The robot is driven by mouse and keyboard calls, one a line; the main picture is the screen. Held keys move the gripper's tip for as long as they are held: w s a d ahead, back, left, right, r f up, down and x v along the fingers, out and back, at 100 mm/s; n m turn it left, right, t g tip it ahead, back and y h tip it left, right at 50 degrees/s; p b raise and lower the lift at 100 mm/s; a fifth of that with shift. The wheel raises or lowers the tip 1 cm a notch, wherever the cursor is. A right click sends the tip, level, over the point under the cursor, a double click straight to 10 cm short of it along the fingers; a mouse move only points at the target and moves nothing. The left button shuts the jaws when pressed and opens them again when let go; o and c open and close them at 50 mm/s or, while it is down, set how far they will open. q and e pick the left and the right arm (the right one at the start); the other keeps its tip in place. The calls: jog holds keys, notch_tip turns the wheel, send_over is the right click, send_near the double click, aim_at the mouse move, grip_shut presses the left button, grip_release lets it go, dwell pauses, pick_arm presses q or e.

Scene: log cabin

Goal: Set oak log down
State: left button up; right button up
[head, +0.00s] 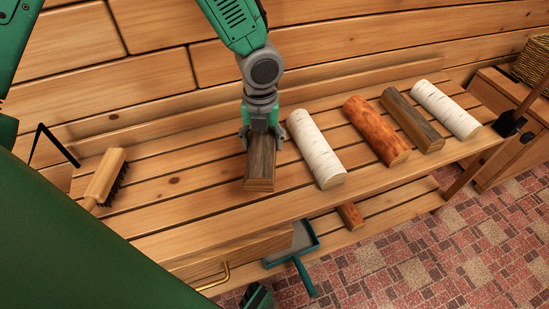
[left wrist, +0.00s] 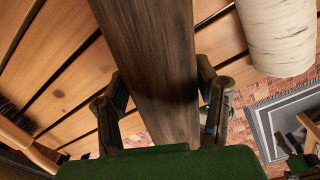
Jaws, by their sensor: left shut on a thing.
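My left gripper (head: 262,135) is shut on the oak log (head: 260,168), a dark brown-grey split log with a pale cut end. The log is over the left-middle part of the slatted bench (head: 170,180), its cut end toward the front edge. I cannot tell whether its underside touches the slats. In the left wrist view the log (left wrist: 155,70) runs between both fingers. A white birch log (head: 316,150) lies close to its right, apart from it. My right gripper is not clearly seen.
An orange-brown log (head: 376,130), another dark log (head: 412,120) and a second birch log (head: 446,108) lie farther right. A brush (head: 104,178) lies at the left. A dustpan (head: 303,238) and a small block (head: 350,215) are below the bench. The slats between brush and log are clear.

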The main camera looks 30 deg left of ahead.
pick_arm(q)
notch_tip(320, 180, down, 7)
jog(key=b, duration=0.2)
jog(key=shift+a+b, duration=0.1)
jog(key=shift+b, duration=0.3)
jog(key=o, duration=1.7)
notch_tip(320, 180, up, 12)
jog(key=p, duration=0.6)
jog(key=shift+r, duration=0.1)
